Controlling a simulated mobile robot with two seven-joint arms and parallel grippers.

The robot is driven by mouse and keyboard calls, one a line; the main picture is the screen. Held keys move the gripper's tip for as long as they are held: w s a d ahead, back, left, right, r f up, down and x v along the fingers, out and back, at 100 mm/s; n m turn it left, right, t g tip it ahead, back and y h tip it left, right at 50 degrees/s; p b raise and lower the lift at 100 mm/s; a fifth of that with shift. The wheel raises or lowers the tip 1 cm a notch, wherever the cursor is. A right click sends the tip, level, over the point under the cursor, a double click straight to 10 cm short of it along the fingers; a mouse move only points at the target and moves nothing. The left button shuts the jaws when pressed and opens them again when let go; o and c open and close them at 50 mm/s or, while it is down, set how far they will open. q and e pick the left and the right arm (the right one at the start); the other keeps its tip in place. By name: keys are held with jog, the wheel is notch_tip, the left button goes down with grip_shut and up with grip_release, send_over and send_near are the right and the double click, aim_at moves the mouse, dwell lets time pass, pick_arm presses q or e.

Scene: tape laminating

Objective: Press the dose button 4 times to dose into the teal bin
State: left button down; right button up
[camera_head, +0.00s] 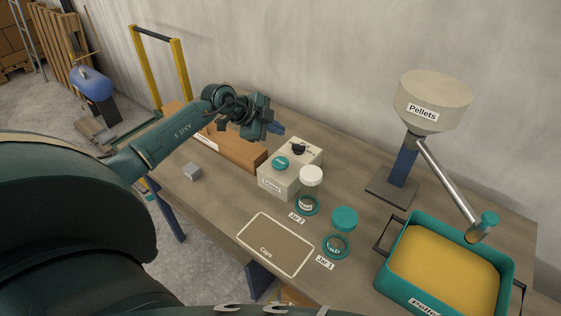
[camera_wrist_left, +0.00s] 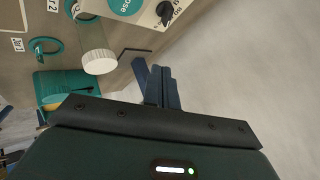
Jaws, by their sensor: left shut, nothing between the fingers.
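The dose box (camera_head: 275,182) is a pale box with a teal round dose button (camera_head: 280,162) and a black knob (camera_head: 298,149) on top. The button, lettered in white, also shows at the top edge of the left wrist view (camera_wrist_left: 125,4). My left gripper (camera_head: 277,128) is shut and empty, above and behind the box, apart from the button. Its blue fingers lie together in the left wrist view (camera_wrist_left: 158,76). The teal bin (camera_head: 387,278) stands at the right, holding yellow pellets (camera_head: 440,262). My right gripper is not in view.
A pellet hopper (camera_head: 432,100) feeds a slanted pipe (camera_head: 447,182) ending over the bin. A caps mat (camera_head: 275,243), brown box (camera_head: 235,150) and grey cube (camera_head: 191,172) are on the table.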

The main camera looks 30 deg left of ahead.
pick_arm(q)
jog(key=b, duration=0.6)
send_over(287, 159)
jog(key=s+a, duration=0.2)
jog(key=s, duration=0.1)
notch_tip(287, 159, down, 7)
jog(key=shift+w+d, duration=0.1)
jog(key=shift+f+p, duration=0.15)
jog(key=shift+p, duration=0.2)
jog(key=shift+f, duration=0.75)
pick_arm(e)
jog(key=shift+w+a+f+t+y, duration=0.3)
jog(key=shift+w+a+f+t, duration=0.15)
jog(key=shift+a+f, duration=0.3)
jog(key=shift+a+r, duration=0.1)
pick_arm(q)
jog(key=shift+f, duration=0.4)
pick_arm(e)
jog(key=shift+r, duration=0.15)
